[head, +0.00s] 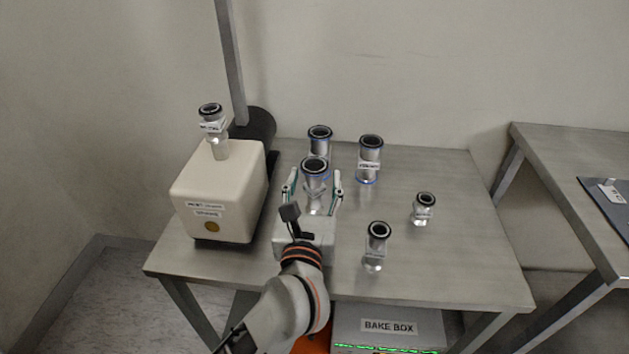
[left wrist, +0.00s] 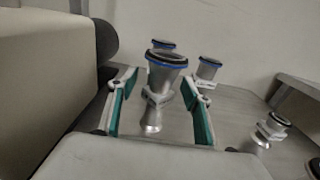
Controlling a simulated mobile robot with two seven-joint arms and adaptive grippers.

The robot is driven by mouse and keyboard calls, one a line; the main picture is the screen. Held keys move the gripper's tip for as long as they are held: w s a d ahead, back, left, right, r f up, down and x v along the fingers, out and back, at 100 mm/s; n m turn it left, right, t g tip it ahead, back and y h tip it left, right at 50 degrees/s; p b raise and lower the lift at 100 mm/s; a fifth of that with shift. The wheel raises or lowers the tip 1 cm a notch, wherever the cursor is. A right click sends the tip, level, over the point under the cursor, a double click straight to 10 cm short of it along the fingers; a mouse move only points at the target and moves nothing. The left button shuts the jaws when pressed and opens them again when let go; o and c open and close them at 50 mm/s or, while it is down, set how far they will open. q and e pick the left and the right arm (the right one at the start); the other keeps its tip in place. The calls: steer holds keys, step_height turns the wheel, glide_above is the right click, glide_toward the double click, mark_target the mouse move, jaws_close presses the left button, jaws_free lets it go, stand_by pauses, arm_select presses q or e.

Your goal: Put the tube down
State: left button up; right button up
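A silver tube (head: 315,180) with a black ring top and a blue band stands upright on the metal table (head: 455,265). My left gripper (head: 313,182) has one finger on each side of this tube. In the left wrist view, the tube (left wrist: 158,95) is between the two green-padded fingers, with a visible gap on each side, so the gripper is open around it. The tube's foot appears to be on the table, though the gripper partly hides it in the head view. My right gripper is not in view.
A similar tube (head: 320,133) stands close behind, another (head: 370,165) behind right. Two smaller fittings (head: 423,208) (head: 377,250) stand to the right. A cream box (head: 220,195) with a fitting (head: 212,125) on top is left. The table's front right is clear.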

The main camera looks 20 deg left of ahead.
arm_select(q)
steer(key=shift+s+r, duration=0.15)
steer(key=shift+r, duration=0.1)
steer(key=p+v, duration=0.1)
steer(key=v, duration=1)
steer(key=shift+s+d, duration=0.15)
steer(key=shift+s, duration=0.15)
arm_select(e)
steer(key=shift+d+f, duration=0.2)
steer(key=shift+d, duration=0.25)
arm_select(q)
steer(key=shift+s, duration=0.1)
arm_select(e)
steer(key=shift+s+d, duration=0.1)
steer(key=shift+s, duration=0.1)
